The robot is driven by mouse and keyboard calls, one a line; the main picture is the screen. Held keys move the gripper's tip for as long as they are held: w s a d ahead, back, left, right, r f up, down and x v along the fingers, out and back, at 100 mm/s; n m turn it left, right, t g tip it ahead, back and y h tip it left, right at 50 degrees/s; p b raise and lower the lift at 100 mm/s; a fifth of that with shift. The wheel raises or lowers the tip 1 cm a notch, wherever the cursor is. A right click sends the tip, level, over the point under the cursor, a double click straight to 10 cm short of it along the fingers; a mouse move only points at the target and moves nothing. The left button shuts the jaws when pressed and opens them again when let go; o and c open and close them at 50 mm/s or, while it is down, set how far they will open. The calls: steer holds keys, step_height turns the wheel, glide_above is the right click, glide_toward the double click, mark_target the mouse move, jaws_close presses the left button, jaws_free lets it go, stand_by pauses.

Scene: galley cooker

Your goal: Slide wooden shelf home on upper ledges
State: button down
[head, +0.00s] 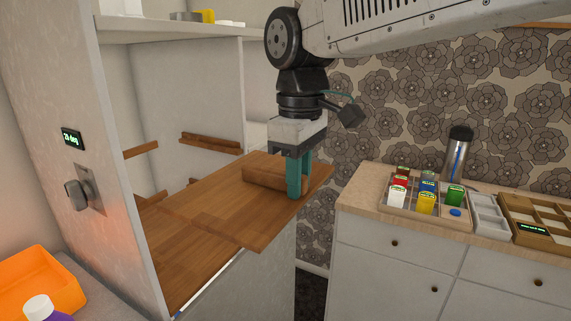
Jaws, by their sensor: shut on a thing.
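The wooden shelf (215,200) is a flat brown board with a raised wooden block (262,178) near its right end. My gripper (298,188) has its teal fingers pointing down and shut on the right end of this block. The board reaches out to the right of the open cabinet, and part of it lies over or against another brown wooden surface (185,255) at lower left. I cannot tell whether they touch. Wooden upper ledges show on the left wall (141,149) and the far wall (210,143), above the board's level. A lower ledge (160,197) is partly hidden.
A pale side panel (105,160) with a knob (76,193) and a small display borders the cabinet at left. A white top shelf (165,27) is above. The counter (355,204) at right bears a tray of coloured packets (405,212) and a flask. An orange bin (40,285) is lower left.

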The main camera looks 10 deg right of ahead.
mark_target(273, 169)
steer(key=shift+w+d+r, duration=0.1)
steer(key=shift+w+d, duration=0.15)
steer(key=shift+w, duration=0.05)
steer(key=shift+s+a, duration=0.1)
steer(key=shift+a, duration=0.15)
steer(key=shift+w+a, duration=0.75)
steer(key=shift+a, duration=0.2)
steer(key=shift+w+a, duration=0.7)
steer(key=shift+a, duration=0.2)
steer(key=shift+w, duration=0.1)
steer(key=w+a, duration=0.8)
steer(key=a, duration=0.3)
steer(key=shift+w, duration=0.4)
stand_by(3.2)
steer(key=shift+w+a+r, duration=0.1)
steer(key=shift+a+r, duration=0.05)
steer(key=shift+r, duration=0.1)
